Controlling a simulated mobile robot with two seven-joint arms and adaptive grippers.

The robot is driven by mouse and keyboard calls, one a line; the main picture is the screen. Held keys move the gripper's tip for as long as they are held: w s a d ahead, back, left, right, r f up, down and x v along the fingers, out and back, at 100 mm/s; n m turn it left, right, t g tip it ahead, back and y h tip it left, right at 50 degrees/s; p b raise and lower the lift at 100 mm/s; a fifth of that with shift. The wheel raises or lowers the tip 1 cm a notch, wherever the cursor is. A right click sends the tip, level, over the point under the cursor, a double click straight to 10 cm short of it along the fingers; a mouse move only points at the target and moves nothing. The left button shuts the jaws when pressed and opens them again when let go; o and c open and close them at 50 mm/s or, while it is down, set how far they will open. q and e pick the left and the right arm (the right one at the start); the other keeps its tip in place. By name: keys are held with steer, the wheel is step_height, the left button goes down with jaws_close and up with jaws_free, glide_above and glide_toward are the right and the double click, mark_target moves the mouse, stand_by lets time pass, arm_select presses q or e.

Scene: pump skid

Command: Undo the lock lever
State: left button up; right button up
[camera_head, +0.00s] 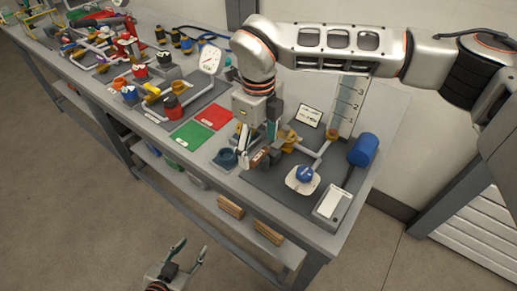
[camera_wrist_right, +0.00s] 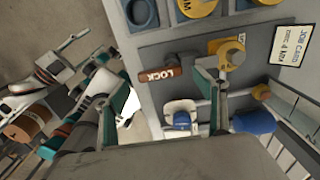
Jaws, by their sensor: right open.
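The lock lever (camera_wrist_right: 158,75) has a brown-red handle marked LOCK, seen in the right wrist view beside a yellow fitting (camera_wrist_right: 228,50). In the head view a brown-red piece, apparently the lever (camera_head: 259,158), shows just below my right gripper (camera_head: 258,146). My right gripper also shows in the right wrist view (camera_wrist_right: 166,96); its teal-padded fingers are apart, with the handle beyond the gap between them. I cannot tell whether either finger touches it. My left gripper (camera_head: 187,252) is open and empty, low in front of the bench, away from the lever.
The bench (camera_head: 150,131) carries red (camera_head: 213,117) and green (camera_head: 191,135) mats to the left. A blue cylinder (camera_head: 363,150), a white-based blue knob (camera_head: 303,174) and a grey box (camera_head: 332,204) stand to the right. A job card (camera_head: 308,117) is behind. The floor in front is clear.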

steer(key=shift+f, duration=1.1)
steer(key=c, duration=1.1)
